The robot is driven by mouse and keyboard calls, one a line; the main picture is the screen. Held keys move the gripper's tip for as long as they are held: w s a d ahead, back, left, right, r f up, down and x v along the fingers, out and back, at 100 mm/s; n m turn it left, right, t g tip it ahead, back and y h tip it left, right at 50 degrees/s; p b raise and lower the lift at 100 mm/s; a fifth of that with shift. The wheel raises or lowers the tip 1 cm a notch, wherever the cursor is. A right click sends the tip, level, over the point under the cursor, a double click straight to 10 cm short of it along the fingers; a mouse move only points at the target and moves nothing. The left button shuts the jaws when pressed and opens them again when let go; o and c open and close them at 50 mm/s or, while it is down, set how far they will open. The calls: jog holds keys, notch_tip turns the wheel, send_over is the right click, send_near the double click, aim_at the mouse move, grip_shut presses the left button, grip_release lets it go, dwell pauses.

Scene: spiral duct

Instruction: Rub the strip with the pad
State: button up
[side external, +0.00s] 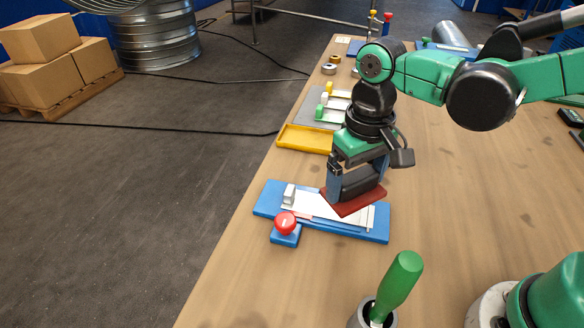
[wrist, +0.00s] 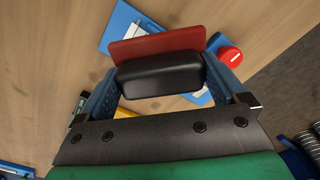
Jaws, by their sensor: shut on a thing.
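My gripper (side external: 356,182) is shut on the black block-shaped handle of the pad. The pad (side external: 356,200) has a dark red base and is held tilted over the right part of the blue board. In the wrist view the pad's red edge (wrist: 155,46) shows beyond its black handle (wrist: 160,75), between my two blue fingers. The pale strip (side external: 305,207) lies on the blue board (side external: 265,200), partly hidden by the pad. I cannot tell whether the pad touches the strip. A light grey clamp-like block (side external: 289,194) sits at the strip's left end.
A red knob (side external: 285,223) on a blue base stands at the board's front left edge. A green-handled tool (side external: 400,285) stands in a holder at the front. A yellow tray (side external: 305,138) and several small tools lie behind. The table's left edge is near the board; bare table lies to the right.

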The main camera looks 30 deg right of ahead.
send_over(346, 227)
jog(key=shift+w+d+f, duration=0.1)
jog(key=shift+f, duration=3.65)
jog(key=shift+w+d+r, duration=0.2)
jog(key=shift+d+r, duration=0.05)
jog(key=shift+r, duration=0.2)
jog(key=shift+c, duration=0.5)
jog(key=shift+w+d+f, duration=0.15)
jog(key=shift+w+d, duration=0.55)
jog(key=shift+w+d+f, duration=0.1)
jog(key=shift+w+d, duration=0.55)
jog(key=shift+d, duration=0.05)
jog(key=shift+w+d+r, duration=0.1)
jog(key=shift+w+d, duration=0.15)
jog(key=shift+s+a, duration=1.85)
jog(key=shift+a, duration=0.1)
jog(key=shift+r, duration=3.85)
